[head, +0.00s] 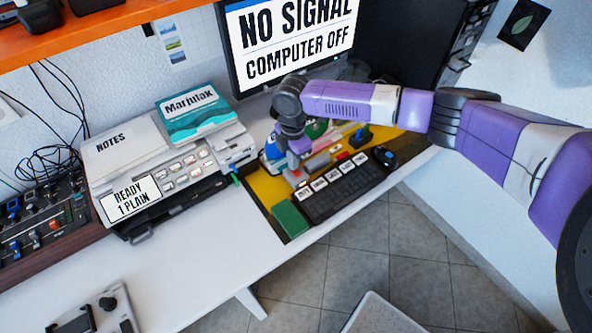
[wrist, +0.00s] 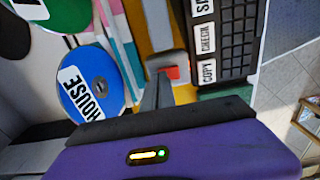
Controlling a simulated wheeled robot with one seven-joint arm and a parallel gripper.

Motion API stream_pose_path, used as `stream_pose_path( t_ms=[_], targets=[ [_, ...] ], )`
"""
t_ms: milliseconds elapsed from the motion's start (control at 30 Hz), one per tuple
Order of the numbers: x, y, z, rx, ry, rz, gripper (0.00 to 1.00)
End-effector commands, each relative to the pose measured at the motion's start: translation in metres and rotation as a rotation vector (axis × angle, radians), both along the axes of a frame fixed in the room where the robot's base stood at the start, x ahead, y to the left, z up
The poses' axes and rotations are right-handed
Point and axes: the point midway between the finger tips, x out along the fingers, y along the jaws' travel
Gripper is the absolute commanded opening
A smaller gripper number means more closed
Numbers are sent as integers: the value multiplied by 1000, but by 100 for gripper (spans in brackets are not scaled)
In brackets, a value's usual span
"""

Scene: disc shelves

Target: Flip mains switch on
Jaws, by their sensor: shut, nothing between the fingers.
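A red switch (wrist: 171,72) sits on a small grey housing (wrist: 180,62) on the desk, beside the black keyboard (wrist: 232,40). I take it to be the mains switch; its on or off position cannot be told. My gripper (wrist: 160,78) is shut and empty, its fingertips beside the red switch at its left in the wrist view. Contact cannot be told. In the head view my gripper (head: 295,168) points down over the desk mat, left of the keyboard (head: 345,190). The monitor (head: 290,40) reads "NO SIGNAL, COMPUTER OFF".
A blue disc labelled HOUSE (wrist: 90,85) and a green disc (wrist: 55,12) lie close to my gripper. A printer (head: 165,170) stands to the left, a mouse (head: 384,156) right of the keyboard.

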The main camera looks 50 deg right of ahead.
Motion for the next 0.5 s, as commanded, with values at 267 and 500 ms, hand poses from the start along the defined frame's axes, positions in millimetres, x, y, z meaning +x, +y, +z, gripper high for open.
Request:
stream_pose_path(
  t_ms=[267, 500],
  targets=[
    [0, 0, 24, 1, -1, 0, 0],
    [0, 0, 42, 1, 0, -1, 0]
  ],
)
